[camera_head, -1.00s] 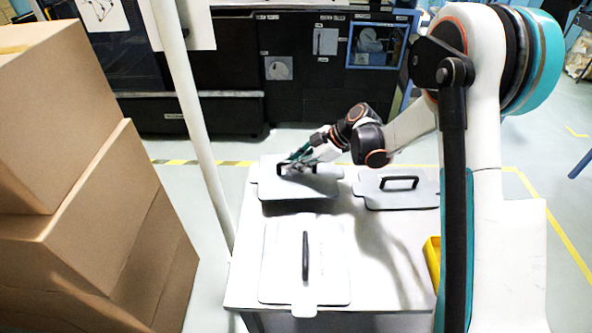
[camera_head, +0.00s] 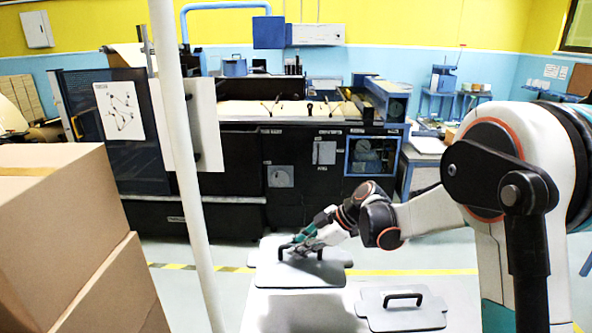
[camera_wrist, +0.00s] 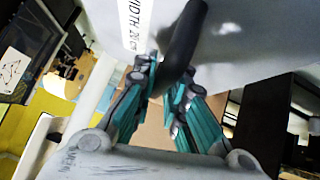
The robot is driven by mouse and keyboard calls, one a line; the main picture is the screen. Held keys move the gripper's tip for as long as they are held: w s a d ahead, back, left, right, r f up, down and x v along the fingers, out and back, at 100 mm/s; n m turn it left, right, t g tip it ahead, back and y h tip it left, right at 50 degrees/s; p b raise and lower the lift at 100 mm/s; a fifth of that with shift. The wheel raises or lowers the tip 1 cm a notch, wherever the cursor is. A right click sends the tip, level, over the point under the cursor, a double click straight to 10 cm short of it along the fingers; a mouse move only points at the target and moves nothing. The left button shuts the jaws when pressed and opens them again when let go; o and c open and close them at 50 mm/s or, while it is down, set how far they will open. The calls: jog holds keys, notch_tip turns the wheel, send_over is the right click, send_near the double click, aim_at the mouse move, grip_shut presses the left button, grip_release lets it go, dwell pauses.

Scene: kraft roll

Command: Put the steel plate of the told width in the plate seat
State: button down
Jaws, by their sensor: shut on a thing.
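My gripper (camera_head: 298,248) is shut on the black handle of a grey steel plate (camera_head: 290,274) in the head view. The plate hangs roughly level above the back left of the white table, with tabs at its sides. In the wrist view the dark handle (camera_wrist: 183,42) lies between the fingers, and the plate's underlit grey face (camera_wrist: 255,40) fills the top. Its label (camera_wrist: 135,30) reads WIDTH with a number in cm that is partly blurred. A second grey plate (camera_head: 425,312) with a black handle lies on the table to the right. I cannot make out the plate seat.
The white table (camera_head: 285,310) is cut by the lower frame edge. A pale post (camera_head: 180,120) stands left of the held plate. Cardboard boxes (camera_head: 50,235) are stacked at the left. A long black machine (camera_head: 230,165) stands behind, past a floor strip with yellow tape (camera_head: 430,271).

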aim_at(339, 268)
jog(key=s+d+f+m+t+h, duration=0.1)
jog(key=d+m, duration=0.1)
jog(key=d, duration=0.1)
jog(key=d+f+m+t+h, duration=0.1)
jog(key=d+f+m+t, duration=0.1)
jog(key=d+m, duration=0.1)
jog(key=s+d+f+m+t+h, duration=0.1)
jog(key=d+f+m+t, duration=0.1)
jog(key=d, duration=0.1)
jog(key=shift+s+f+m, duration=0.25)
jog(key=shift+s+m, duration=0.1)
jog(key=shift+m, duration=0.05)
jog(key=s+d+m+t+h, duration=0.2)
jog(key=s+d+m+h, duration=0.3)
jog(key=d+m, duration=0.3)
jog(key=shift+s+d+r+t+h, duration=0.3)
jog(key=shift+d+r+h, duration=0.2)
jog(key=shift+d, duration=0.55)
jog(key=shift+f, duration=0.1)
